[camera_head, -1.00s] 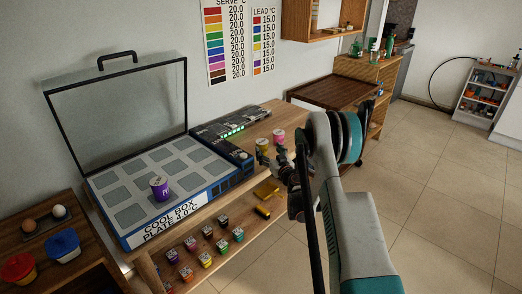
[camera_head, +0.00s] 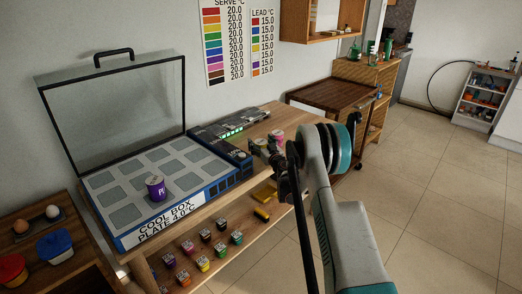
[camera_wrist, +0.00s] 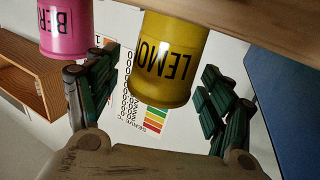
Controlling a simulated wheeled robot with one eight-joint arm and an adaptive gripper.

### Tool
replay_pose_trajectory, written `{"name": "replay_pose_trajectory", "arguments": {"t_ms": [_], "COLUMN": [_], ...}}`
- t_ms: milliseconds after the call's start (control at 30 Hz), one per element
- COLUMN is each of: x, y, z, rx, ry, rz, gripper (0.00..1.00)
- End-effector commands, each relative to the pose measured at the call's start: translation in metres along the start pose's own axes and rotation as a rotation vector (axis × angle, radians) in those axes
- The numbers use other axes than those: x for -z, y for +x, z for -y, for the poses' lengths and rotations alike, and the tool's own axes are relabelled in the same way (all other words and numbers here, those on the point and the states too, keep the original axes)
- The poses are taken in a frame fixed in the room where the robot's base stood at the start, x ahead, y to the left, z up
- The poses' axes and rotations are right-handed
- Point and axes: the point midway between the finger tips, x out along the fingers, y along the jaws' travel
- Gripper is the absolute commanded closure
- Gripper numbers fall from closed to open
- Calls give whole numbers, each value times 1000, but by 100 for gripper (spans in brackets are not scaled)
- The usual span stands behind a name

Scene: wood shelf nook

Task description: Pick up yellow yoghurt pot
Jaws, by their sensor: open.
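The yellow yoghurt pot (camera_wrist: 168,62), with black lettering starting "LEMO", shows upside down in the wrist view. It stands on the wooden top, between the spread dark green fingers of my gripper (camera_wrist: 158,88). A gap shows on each side of the pot, so the fingers look clear of it. In the head view my gripper (camera_head: 272,155) is at the pots on the right part of the wooden top and hides most of the yellow pot. My gripper is open and empty.
A pink pot (camera_wrist: 65,27) stands close beside the yellow one, near one finger. A blue box side (camera_wrist: 285,85) is on the other side. The cool box (camera_head: 125,215) holds a purple pot (camera_head: 156,188). Several coloured pots stand on the shelf below.

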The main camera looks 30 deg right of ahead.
Motion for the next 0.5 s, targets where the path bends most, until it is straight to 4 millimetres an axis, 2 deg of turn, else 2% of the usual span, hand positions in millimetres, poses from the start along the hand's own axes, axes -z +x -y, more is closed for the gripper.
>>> {"name": "replay_pose_trajectory", "arguments": {"t_ms": [33,267,500], "x": [0,0,0], "y": [0,0,0], "z": [0,0,0], "rx": [0,0,0], "ry": [0,0,0], "rz": [0,0,0], "gripper": [26,78,78]}}
